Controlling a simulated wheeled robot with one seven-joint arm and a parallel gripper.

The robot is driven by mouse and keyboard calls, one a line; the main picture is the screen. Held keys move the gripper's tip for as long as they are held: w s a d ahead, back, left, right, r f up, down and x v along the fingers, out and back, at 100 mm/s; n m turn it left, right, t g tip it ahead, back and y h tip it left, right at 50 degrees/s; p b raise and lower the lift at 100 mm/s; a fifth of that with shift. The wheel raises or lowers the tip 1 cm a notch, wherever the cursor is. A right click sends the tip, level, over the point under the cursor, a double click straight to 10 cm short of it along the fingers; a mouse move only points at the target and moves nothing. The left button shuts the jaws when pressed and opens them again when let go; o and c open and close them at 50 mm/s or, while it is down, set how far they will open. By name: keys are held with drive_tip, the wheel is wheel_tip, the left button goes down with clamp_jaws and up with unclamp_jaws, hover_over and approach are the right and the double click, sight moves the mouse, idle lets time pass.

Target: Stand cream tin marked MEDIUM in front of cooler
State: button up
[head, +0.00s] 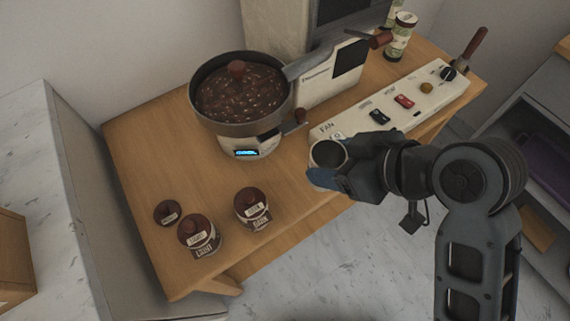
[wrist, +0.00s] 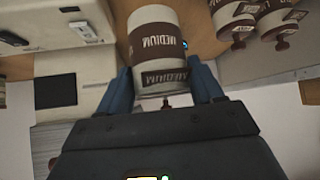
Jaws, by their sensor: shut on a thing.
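The cream tin marked MEDIUM (wrist: 156,48) is between my gripper's blue fingers (wrist: 163,82) in the wrist view, its brown label readable but upside down there. In the head view the tin (head: 327,154) shows a round open-looking top, and my gripper (head: 325,172) is shut on it near the table's front edge, to the right of the cooler. I cannot tell whether its base touches the table. The cooler appears to be the round pan of dark beans (head: 240,95) on a white base with a blue display (head: 248,146).
Brown-lidded tins (head: 200,236) (head: 252,208) and a small brown round piece (head: 167,213) stand at the front left. A cream switch panel marked FAN (head: 350,118) lies behind my gripper.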

drive_tip(key=shift+s+a+f+x, duration=0.15)
drive_tip(key=shift+s+x, duration=0.15)
drive_tip(key=shift+x, duration=1.6)
drive_tip(key=shift+s+a+f+x, duration=0.1)
drive_tip(key=shift+s+x, duration=0.2)
drive_tip(key=shift+x, duration=1.65)
drive_tip(key=shift+s+a+f+x, duration=0.15)
drive_tip(key=shift+s+x, duration=0.15)
drive_tip(key=shift+x, duration=1.6)
drive_tip(key=shift+r, duration=0.1)
drive_tip(key=o, duration=1.3)
drive_tip(key=shift+c, duration=0.2)
drive_tip(key=shift+r, duration=0.1)
drive_tip(key=v, duration=1.2)
